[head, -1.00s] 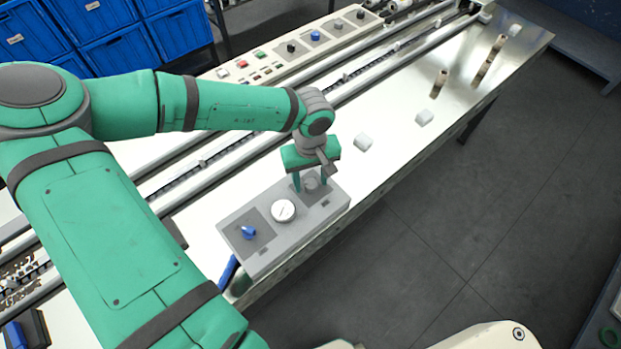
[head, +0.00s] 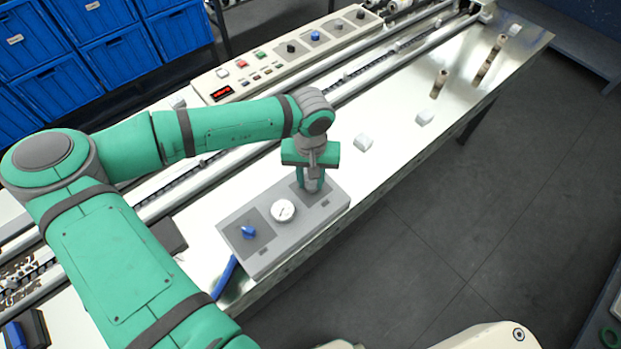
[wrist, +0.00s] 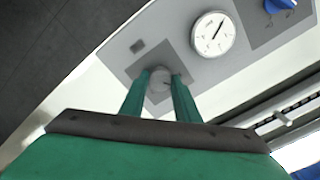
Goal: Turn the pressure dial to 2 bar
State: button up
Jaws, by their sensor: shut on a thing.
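A grey control box (head: 262,262) sits at the front edge of the metal table. It carries a blue knob (head: 248,232), a round white gauge (head: 283,210) with a dark needle and a grey dial at its far right end. In the wrist view the grey dial (wrist: 158,80) is between the fingers of my gripper (wrist: 157,82), which is shut on it. The gauge (wrist: 213,34) and part of the blue knob (wrist: 280,4) also show there. In the head view my gripper (head: 311,184) points down onto the box and mostly hides the dial. The gauge numbers are too small to read.
A long control panel (head: 262,73) with buttons and knobs lies behind the conveyor rails. White blocks (head: 363,142) and brown rolls (head: 440,82) lie on the table to the right. Blue bins (head: 115,55) stand at the back left.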

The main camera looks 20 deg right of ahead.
aim_at(310, 183)
jog(key=m, duration=0.4)
jog(key=shift+m, duration=1.7)
jog(key=shift+a, duration=0.1)
jog(key=o, duration=1)
jog(key=shift+o, duration=0.2)
jog(key=shift+r, duration=0.1)
notch_tip(310, 183, up, 11)
jog(key=shift+f, duration=0.2)
